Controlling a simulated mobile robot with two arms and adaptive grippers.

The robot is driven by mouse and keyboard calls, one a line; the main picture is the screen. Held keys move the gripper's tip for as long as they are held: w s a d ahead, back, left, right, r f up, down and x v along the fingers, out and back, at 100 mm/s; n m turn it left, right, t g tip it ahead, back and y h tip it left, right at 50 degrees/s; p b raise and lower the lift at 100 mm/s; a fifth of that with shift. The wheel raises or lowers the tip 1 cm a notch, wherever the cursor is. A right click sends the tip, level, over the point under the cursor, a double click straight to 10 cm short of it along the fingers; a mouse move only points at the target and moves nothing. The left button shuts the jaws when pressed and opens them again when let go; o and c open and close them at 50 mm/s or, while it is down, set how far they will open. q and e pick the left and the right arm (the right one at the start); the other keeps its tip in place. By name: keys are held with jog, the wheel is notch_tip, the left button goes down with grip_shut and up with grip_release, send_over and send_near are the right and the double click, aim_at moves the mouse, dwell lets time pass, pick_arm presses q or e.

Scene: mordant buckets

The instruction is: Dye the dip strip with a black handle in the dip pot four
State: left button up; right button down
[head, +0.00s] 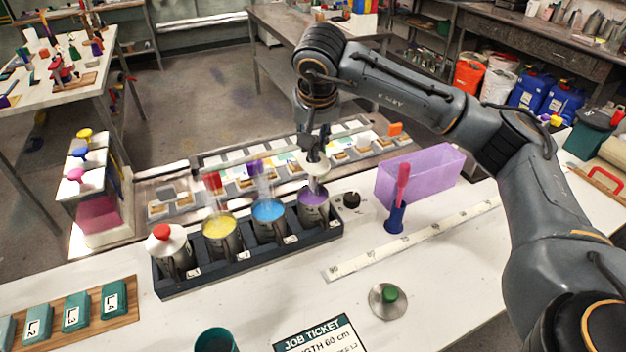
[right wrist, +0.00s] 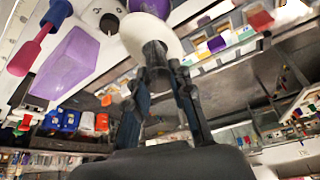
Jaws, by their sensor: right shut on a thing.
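Left of that pot stand an open blue dye pot (head: 268,222), an open yellow dye pot (head: 221,238) and a pot closed by a white lid with a red knob (head: 167,242). My left gripper is not in view.
A red-handled tool (head: 402,182) stands in a blue holder beside a purple translucent box (head: 422,174). A long ruler strip (head: 412,238) lies on the white table. A green-knobbed disc (head: 389,298), teal blocks (head: 76,312) and a job ticket (head: 318,340) are nearer.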

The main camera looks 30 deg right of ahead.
aim_at(312, 165)
dwell(0.3)
jog(key=shift+f+b, duration=3.2)
jog(key=shift+f, duration=1.05)
jog(key=shift+d+r, duration=0.3)
jog(key=shift+d, duration=0.05)
jog(key=shift+a+f, duration=0.1)
jog(key=shift+a, duration=0.1)
jog(key=shift+a+f, duration=0.15)
jog(key=shift+a, duration=0.35)
jog(key=shift+d, duration=0.2)
